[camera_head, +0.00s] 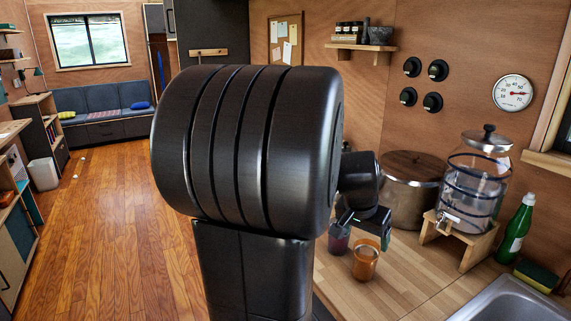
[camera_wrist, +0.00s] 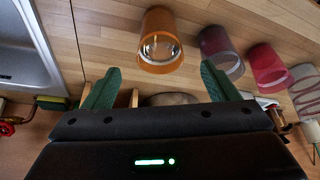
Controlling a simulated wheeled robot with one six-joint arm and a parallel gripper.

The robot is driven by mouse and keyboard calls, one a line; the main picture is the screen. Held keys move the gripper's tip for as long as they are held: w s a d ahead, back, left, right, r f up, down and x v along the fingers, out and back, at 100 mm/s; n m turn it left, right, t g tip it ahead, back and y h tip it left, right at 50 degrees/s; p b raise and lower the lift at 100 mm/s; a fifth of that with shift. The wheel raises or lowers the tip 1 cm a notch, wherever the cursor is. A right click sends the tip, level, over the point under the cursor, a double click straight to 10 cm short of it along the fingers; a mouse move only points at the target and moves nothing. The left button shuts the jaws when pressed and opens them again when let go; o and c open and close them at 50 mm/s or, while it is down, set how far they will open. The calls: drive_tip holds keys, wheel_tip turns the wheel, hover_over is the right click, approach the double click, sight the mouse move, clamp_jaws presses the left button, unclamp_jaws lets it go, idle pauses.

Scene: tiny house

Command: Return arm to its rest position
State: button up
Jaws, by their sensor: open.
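My arm fills the middle of the head view, and my black wrist shows behind it over the wooden counter (camera_head: 405,285). My gripper (camera_wrist: 158,76) shows in the wrist view with its two green fingers spread apart and nothing between them. An orange cup (camera_head: 366,262) stands on the counter close to my gripper; in the wrist view the orange cup (camera_wrist: 160,40) lies just beyond the fingertips, apart from them. My fingers are mostly hidden in the head view.
A dark cup (camera_head: 339,240) stands beside the orange one; a red cup (camera_wrist: 268,66) shows in the wrist view. A lidded pot (camera_head: 410,195), glass dispenser (camera_head: 478,185), green bottle (camera_head: 516,230) and sink (camera_head: 508,303) line the counter. The wooden floor (camera_head: 120,220) at left is open.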

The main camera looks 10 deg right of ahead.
sight(366, 250)
drive_tip(key=x, duration=1)
drive_tip(key=shift+s+f+b, duration=0.1)
drive_tip(key=shift+f+b, duration=0.05)
drive_tip(key=shift+b, duration=0.25)
drive_tip(key=shift+r+p, duration=0.45)
drive_tip(key=shift+r, duration=0.6)
drive_tip(key=shift+a, duration=0.1)
